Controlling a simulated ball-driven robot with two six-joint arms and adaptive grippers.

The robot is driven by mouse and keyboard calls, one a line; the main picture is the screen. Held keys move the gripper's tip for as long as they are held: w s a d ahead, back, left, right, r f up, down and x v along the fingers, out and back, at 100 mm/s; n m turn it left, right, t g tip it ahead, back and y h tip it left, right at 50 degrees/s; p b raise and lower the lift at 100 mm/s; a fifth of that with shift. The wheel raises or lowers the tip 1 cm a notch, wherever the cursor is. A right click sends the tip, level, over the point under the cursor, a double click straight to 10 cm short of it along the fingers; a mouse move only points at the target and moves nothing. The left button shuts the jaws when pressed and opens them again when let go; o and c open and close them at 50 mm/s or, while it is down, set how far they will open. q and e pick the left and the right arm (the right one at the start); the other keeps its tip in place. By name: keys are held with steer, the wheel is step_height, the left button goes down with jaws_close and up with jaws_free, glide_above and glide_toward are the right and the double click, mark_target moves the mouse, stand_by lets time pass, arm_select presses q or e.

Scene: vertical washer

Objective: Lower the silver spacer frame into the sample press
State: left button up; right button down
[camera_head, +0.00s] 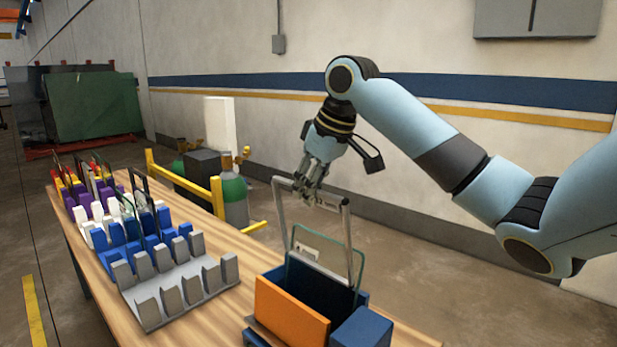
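The silver spacer frame (347,230) is an upright, slightly tilted rectangular frame above the sample press. My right gripper (311,193) is at its top bar, with the fingers closed around the bar. The sample press (291,314) is a box with an orange front panel and dark blue walls, at the front right of the table. A clear glass pane (322,262) stands in it, with its top edge above the walls. The frame's lower part overlaps the pane and the press opening; I cannot tell how deep it sits. My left gripper is out of view.
A grey slotted rack (180,284) stands left of the press, with blue, white, purple and other coloured racks behind it, several holding panes. A blue block (362,331) adjoins the press on the right. A yellow rail and green cylinder (234,200) stand beyond the table (215,318).

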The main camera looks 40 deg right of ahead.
steer(key=shift+f, duration=0.45)
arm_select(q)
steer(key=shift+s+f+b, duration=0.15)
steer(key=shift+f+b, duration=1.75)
arm_select(e)
steer(key=shift+f, duration=5.95)
steer(key=c, duration=1.4)
jaws_free()
